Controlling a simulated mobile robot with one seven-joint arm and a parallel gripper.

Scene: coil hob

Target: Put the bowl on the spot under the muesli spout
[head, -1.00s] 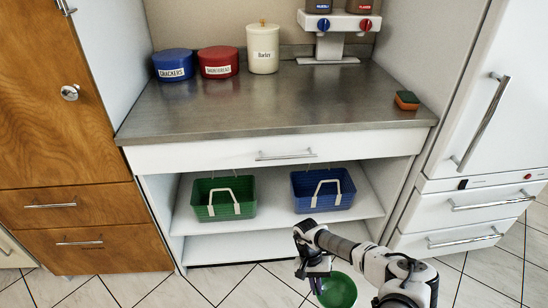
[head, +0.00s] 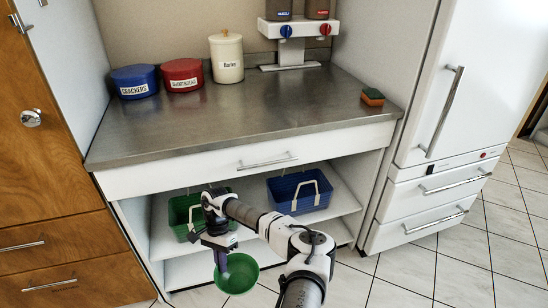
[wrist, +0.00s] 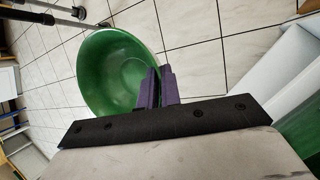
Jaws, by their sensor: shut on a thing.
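The green bowl (head: 238,275) hangs from my gripper (head: 222,262), low in front of the counter and above the tiled floor. In the wrist view, the two purple fingers of my gripper (wrist: 157,87) are shut on the rim of the bowl (wrist: 110,68), and its hollow inside shows. The muesli dispenser (head: 298,28) stands at the back right of the countertop, with a blue knob on the left marked muesli and a red knob on the right. Its flat base (head: 290,67) rests on the counter and looks empty. The bowl is well below and in front of it.
The steel countertop (head: 230,110) is clear in the middle. Crackers (head: 135,82), shortbread (head: 183,75) and Barley (head: 226,58) canisters stand at the back left, a sponge (head: 372,96) at the right. Green (head: 182,215) and blue (head: 300,191) baskets sit on the shelf below.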

